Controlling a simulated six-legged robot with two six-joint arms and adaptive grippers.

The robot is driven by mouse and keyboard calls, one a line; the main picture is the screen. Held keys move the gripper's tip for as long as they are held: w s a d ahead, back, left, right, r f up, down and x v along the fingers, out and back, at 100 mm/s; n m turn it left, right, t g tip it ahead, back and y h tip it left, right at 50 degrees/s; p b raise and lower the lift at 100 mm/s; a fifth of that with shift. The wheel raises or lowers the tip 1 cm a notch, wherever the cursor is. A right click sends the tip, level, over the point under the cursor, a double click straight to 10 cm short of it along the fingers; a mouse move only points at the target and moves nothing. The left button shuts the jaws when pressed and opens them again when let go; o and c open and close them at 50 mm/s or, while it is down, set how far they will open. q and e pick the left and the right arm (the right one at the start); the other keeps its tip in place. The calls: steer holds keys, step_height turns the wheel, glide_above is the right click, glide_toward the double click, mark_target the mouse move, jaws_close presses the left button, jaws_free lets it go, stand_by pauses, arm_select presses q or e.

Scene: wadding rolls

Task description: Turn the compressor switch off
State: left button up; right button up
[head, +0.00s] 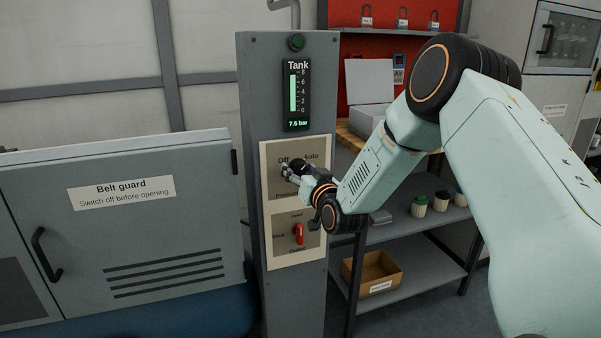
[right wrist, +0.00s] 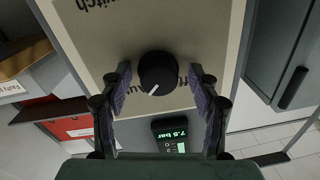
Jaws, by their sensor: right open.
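The compressor switch is a round black knob (right wrist: 157,73) on a beige plate (right wrist: 90,40). In the head view the knob (head: 298,163) is partly covered by my right gripper, below the labels "Off" and "Auto". The right wrist view is upside down; there the knob's white mark points to the lower left, away from the "Off" lettering and towards the Auto side. My right gripper (right wrist: 160,76) is open, with a finger on either side of the knob and gaps showing. It also shows in the head view (head: 290,173). My left gripper is out of view.
A red-handled valve (head: 299,233) sits just below the switch. The tank gauge (head: 296,95) above reads 7.5 bar. A belt guard cabinet (head: 120,225) stands left of the grey column (head: 252,100). A shelf (head: 405,270) with a cardboard box (head: 372,274) is at right.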

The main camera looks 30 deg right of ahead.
steer(key=shift+s+d, duration=0.15)
steer(key=shift+d, duration=0.05)
steer(key=c, duration=0.3)
steer(key=shift+a, duration=0.15)
steer(key=c, duration=0.9)
steer(key=shift+o, duration=0.2)
